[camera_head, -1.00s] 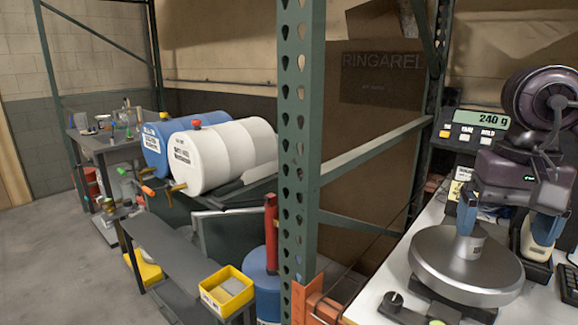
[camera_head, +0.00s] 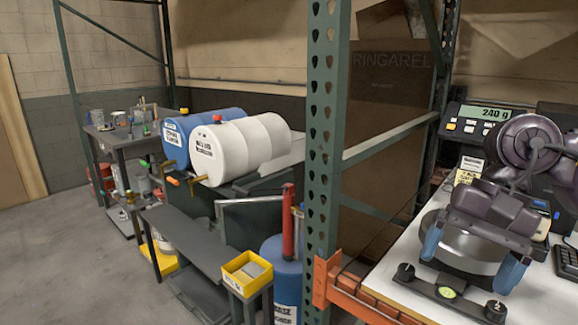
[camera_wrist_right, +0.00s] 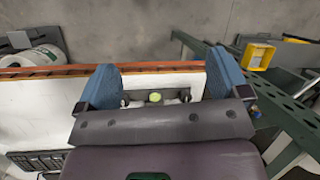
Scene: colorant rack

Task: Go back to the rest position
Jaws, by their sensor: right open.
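My right gripper (camera_head: 471,268) is open, its two blue fingers apart, in front of and above the round metal scale (camera_head: 428,225) on the white table. The gripper body hides much of the scale's pan, and no can shows between the fingers. In the right wrist view the open fingers (camera_wrist_right: 161,88) straddle the dark front bar of the scale and its green bubble level (camera_wrist_right: 155,97). My left gripper is not in view.
The scale display (camera_head: 483,119) reads 240 g. A green rack post (camera_head: 325,150) and orange beam (camera_head: 330,285) stand left of the table. A blue drum (camera_head: 178,140), white drum (camera_head: 242,147) and yellow bin (camera_head: 247,272) are further left. A keyboard (camera_head: 567,265) lies at right.

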